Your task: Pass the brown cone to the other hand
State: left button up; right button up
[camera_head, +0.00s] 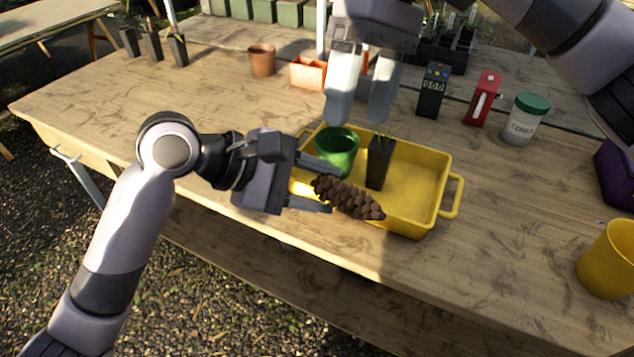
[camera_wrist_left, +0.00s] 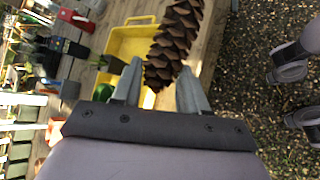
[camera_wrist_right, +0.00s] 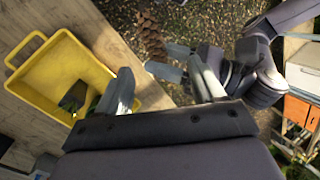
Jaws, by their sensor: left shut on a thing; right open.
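The brown cone (camera_head: 348,198) is a scaly pine cone held in my left gripper (camera_head: 325,190), above the near edge of the yellow tray (camera_head: 421,187). The left wrist view shows the cone (camera_wrist_left: 174,45) reaching out past the fingertips (camera_wrist_left: 160,88), its near end between them. My right gripper (camera_head: 361,100) is open and empty, pointing down above the far side of the tray. In the right wrist view the cone (camera_wrist_right: 151,36) lies beyond the open fingers (camera_wrist_right: 168,88), apart from them, with my left fingers beside it.
The tray holds a green pot (camera_head: 338,150) and a dark square pot with a seedling (camera_head: 379,162). Behind stand a terracotta pot (camera_head: 262,60), a black meter (camera_head: 432,90), a red device (camera_head: 482,98) and a green-lidded jar (camera_head: 525,118). A yellow cup (camera_head: 607,262) stands at right.

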jog(key=w+d+f+m+t+y, duration=0.25)
jog(key=f+m+y, duration=0.25)
jog(key=m+y, duration=0.35)
jog(key=w+d+f+m+t+y, duration=0.1)
jog(key=d+f+m+t+y, duration=0.3)
jog(key=m+y, duration=0.45)
jog(key=s+a+f+n+t+h, duration=0.25)
jog(key=s+f+n, duration=0.25)
jog(key=f+n, duration=0.5)
jog(key=s+a+f+n+t+h, duration=0.2)
jog(key=s+f+n+t+h, duration=0.4)
jog(key=n, duration=0.6)
jog(key=s+a+f+n+t+h, duration=0.15)
jog(key=s+f+n, duration=0.25)
jog(key=f+n, duration=0.65)
jog(key=s+d+f+m+g+h, duration=0.1)
jog(key=d+f+m+h, duration=0.2)
jog(key=m, duration=0.7)
jog(key=s+d+f+m+g+h, duration=0.1)
jog(key=d+f+m+h, duration=0.3)
jog(key=d+m, duration=0.4)
jog(key=shift+d+f+m, duration=0.3)
jog(key=shift+m, duration=1.05)
